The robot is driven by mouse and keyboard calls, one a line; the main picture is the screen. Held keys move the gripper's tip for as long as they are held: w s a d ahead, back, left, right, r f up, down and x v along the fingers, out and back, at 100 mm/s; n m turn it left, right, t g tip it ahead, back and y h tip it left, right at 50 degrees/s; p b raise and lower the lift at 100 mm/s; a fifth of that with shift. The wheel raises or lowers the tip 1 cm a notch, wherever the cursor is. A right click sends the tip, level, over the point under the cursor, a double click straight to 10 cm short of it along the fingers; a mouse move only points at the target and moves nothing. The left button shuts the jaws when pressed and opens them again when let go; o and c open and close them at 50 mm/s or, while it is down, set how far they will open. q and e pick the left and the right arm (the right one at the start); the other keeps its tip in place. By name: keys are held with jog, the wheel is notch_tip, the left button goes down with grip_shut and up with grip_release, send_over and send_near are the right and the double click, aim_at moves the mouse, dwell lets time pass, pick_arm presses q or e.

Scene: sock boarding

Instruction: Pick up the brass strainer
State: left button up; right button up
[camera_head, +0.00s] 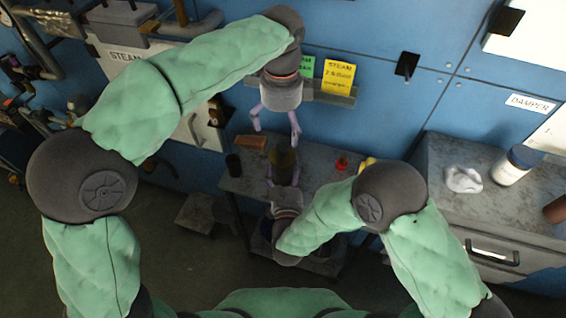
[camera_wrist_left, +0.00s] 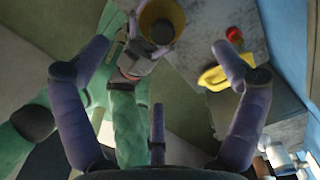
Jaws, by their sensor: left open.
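The brass strainer seems to be the brass-coloured round cup (camera_head: 284,157) above the small grey table in the head view. It also shows near the top of the left wrist view (camera_wrist_left: 152,12). My left gripper (camera_head: 274,128) is open and empty, above and behind the cup in the head view. My right gripper (camera_head: 284,172) is at the cup, with its fingers beside it. In the left wrist view the right gripper (camera_wrist_left: 133,50) also reaches the cup. I cannot tell whether its fingers grip it.
The small grey table (camera_head: 320,183) carries a dark cup (camera_head: 233,163), a brown block (camera_head: 251,142), a red item (camera_head: 341,162) and a yellow item (camera_head: 367,163). A blue wall with signs stands behind. A grey counter (camera_head: 435,160) at the right holds a white bottle (camera_head: 512,167) and a crumpled white cloth (camera_head: 463,179).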

aim_at(282, 154)
pick_arm(q)
jog(key=shift+m, duration=0.3)
jog(key=shift+f, duration=0.35)
notch_tip(282, 154, down, 6)
jog(key=shift+r, duration=0.2)
jog(key=shift+w+f, duration=0.2)
jog(key=shift+f, duration=2.55)
jog(key=c, duration=1.5)
